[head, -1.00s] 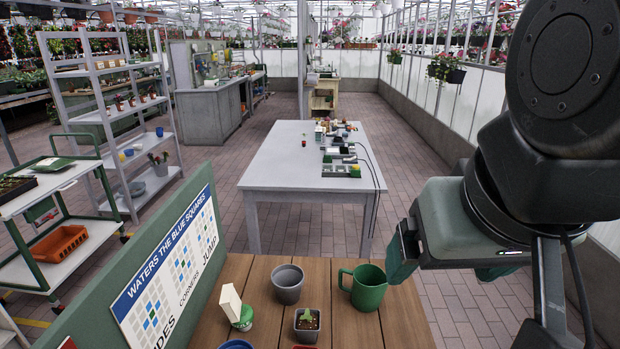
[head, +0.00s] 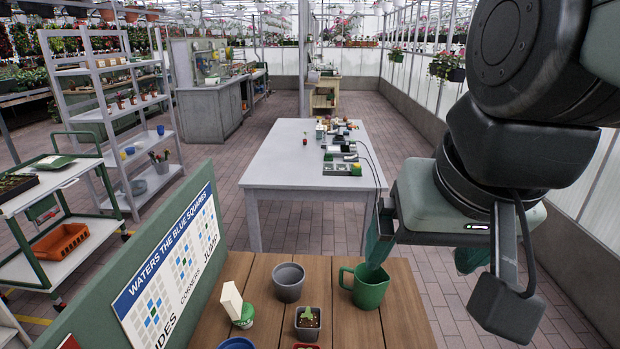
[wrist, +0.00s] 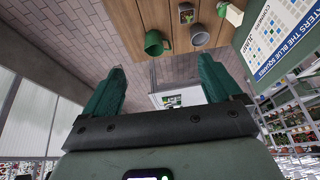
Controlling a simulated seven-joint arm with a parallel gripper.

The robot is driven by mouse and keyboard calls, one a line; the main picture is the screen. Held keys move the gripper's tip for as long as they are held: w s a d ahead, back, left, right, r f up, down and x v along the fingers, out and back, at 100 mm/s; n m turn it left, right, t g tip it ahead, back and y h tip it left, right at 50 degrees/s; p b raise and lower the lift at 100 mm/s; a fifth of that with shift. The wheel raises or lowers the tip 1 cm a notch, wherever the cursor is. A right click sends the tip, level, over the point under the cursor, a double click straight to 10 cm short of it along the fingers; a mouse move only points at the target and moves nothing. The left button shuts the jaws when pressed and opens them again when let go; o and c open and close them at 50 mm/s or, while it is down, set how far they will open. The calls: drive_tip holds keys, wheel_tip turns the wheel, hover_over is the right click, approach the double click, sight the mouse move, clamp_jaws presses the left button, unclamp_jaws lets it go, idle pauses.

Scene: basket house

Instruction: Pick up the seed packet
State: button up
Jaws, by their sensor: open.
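A white upright packet (head: 231,301) with a green lower part stands tilted on the wooden table. It may be the seed packet; no print on it can be read. It also shows at the top edge of the wrist view (wrist: 233,15), partly cut off. My gripper (head: 420,262) is open and empty, to the right of the packet and well apart from it.
On the wooden table (head: 265,268) are a grey pot (head: 288,282), a seedling in a small square pot (head: 308,323) and a blue rim (head: 237,344) cut off below. A green board with a sign (head: 170,270) borders the left. A white table (head: 290,170) stands beyond.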

drive_tip(key=w+a+f+m+g+y, duration=0.2)
drive_tip(key=w+a+f+g+y, duration=0.15)
drive_tip(key=w+a, duration=0.55)
drive_tip(key=m+g+y, duration=0.4)
drive_tip(key=m+y, duration=1)
hover_over(236, 297)
drive_tip(key=shift+h, duration=0.25)
wheel_tip(236, 297, down, 26)
drive_tip(key=shift+d, duration=0.15)
drive_tip(key=shift+f, duration=0.75)
wheel_tip(236, 297, down, 6)
drive_tip(key=shift+f, duration=0.15)
drive_tip(key=shift+s+a+r, duration=0.1)
drive_tip(key=shift+a+r, duration=0.1)
drive_tip(key=shift+a, duration=0.65)
drive_tip(key=shift+s+a, duration=0.1)
drive_tip(key=shift+a, duration=0.6)
